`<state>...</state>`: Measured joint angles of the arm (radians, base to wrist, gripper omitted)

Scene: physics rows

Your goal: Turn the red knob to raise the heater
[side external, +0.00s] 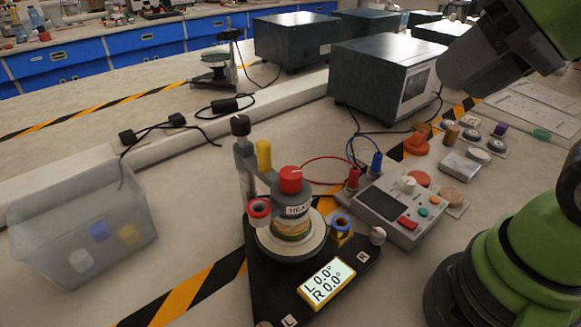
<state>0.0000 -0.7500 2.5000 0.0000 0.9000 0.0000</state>
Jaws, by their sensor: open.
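The red knob (290,180) has a pale pointer line and sits upright on top of the grey heater housing (292,207), whose label reads "HEA", partly cut off by the curve. Tan and green layers show under the housing, above a round pale plate (270,243) on a black base. A display (327,284) on the base reads L 0.0° and R 0.0°. My gripper (450,78) is at the upper right, above and well apart from the knob. It is open and touches nothing; its fingers are hard to make out.
A grey post (243,160) with a yellow knob (263,155) stands close left of the red knob. A control box (400,205) with red and blue leads stands at right. A translucent bin (85,235) is at left. Dark instrument boxes stand behind.

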